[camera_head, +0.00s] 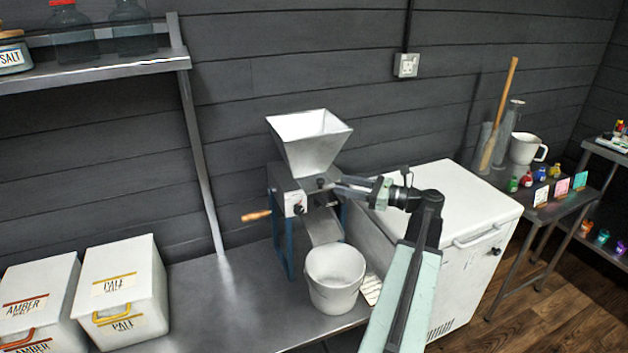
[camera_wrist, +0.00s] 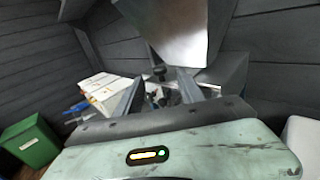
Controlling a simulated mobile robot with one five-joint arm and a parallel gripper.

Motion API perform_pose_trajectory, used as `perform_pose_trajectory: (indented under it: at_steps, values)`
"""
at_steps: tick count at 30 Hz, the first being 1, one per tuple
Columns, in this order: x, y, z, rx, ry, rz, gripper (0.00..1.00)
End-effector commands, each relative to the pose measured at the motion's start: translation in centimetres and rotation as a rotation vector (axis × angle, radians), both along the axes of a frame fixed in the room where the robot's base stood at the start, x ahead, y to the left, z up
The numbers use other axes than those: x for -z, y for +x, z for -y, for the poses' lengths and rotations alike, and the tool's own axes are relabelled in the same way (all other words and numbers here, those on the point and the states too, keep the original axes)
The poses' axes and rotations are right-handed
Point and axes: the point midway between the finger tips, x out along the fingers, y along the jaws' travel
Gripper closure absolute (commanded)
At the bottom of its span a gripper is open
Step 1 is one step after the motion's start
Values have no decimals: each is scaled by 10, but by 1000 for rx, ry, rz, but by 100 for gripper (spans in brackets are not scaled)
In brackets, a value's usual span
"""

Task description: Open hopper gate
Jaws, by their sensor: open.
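The grain mill stands on the steel bench with a white hopper (camera_head: 308,142) on top of its grey body (camera_head: 289,197). A small dark knob (camera_head: 321,183) sits on the body just under the hopper; I take it to be the gate handle. My gripper (camera_head: 340,188) reaches in from the right, its fingertips close to that knob. In the wrist view my gripper (camera_wrist: 160,92) is open, with a small dark knob (camera_wrist: 159,71) beyond and between the fingertips. The hopper (camera_wrist: 182,35) fills the top there. I cannot tell whether the fingers touch the knob.
A white bucket (camera_head: 335,277) stands under the mill's chute (camera_head: 323,226). A wooden crank handle (camera_head: 256,216) sticks out left. A white chest freezer (camera_head: 455,205) stands right of the mill. Pale and amber malt boxes (camera_head: 125,290) are at the left; bench between is clear.

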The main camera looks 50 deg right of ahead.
Motion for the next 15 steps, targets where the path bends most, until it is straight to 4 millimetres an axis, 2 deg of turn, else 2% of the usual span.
perform_pose_trajectory:
  at_steps: [9,15]
  values:
    - [0,52,-25,-14,-2,0,55]
    - [0,75,-34,-14,-4,-1,55]
